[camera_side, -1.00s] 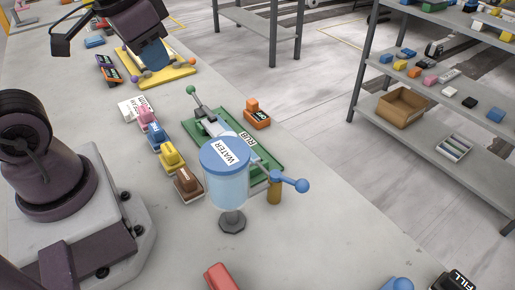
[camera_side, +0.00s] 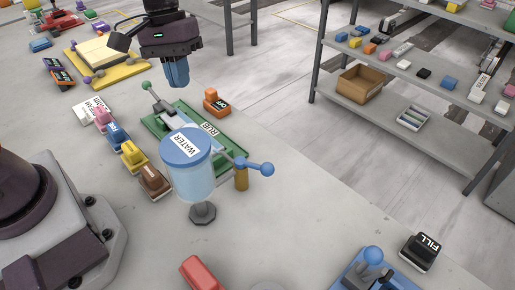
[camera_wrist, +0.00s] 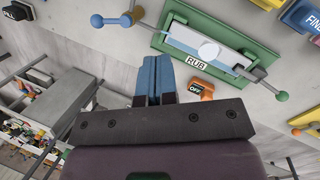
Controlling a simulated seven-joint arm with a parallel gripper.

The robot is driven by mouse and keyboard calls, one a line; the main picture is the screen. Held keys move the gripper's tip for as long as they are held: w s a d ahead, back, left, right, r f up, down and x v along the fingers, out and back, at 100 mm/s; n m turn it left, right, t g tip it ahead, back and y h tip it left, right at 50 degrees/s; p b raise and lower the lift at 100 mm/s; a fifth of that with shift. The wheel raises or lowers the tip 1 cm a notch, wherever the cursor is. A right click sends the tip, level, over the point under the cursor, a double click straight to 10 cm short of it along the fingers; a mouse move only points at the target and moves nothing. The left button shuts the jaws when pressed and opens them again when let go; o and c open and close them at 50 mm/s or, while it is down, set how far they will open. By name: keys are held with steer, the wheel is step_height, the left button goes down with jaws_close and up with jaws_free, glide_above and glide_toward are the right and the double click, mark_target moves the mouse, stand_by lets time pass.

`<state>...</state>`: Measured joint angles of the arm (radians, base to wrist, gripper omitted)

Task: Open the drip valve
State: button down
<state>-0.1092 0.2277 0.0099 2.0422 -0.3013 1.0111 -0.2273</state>
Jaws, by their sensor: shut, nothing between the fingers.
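The water tank (camera_side: 188,180) is a clear blue cylinder with a blue lid labelled WATER, standing on a dark foot. At its right side is a valve lever (camera_side: 246,163) ending in a blue ball, beside a brass-coloured post (camera_side: 241,180). In the wrist view the lever's blue ball (camera_wrist: 97,21) shows at upper left; the tank is mostly out of frame. My gripper (camera_side: 178,84) is raised behind the tank, above the far end of the green RUB board. Its blue fingers (camera_wrist: 153,72) are shut and empty, well apart from the lever.
The green RUB board (camera_side: 160,125) with a green-knobbed lever lies behind the tank. An orange OFF switch (camera_side: 216,102) stands beside it. Coloured blocks (camera_side: 133,157) line its left. A FILL switch (camera_side: 420,252) and a blue-balled device (camera_side: 373,256) are at front right.

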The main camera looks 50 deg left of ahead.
steer(key=w+d+f+n+g+h, duration=0.1)
steer(key=w+d+f+n+h, duration=0.15)
steer(key=w+f+n, duration=0.45)
steer(key=n+h, duration=0.2)
glide_toward(254, 165)
steer(key=w+x, duration=0.1)
steer(key=x, duration=0.6)
steer(key=shift+w+d+f, duration=0.15)
steer(key=shift+w+d, duration=0.15)
steer(key=shift+d, duration=0.15)
steer(key=shift+s+d+m+g, duration=0.3)
steer(key=shift+s+d+m, duration=0.05)
steer(key=shift+s+m, duration=0.05)
steer(key=shift+w+a, duration=0.1)
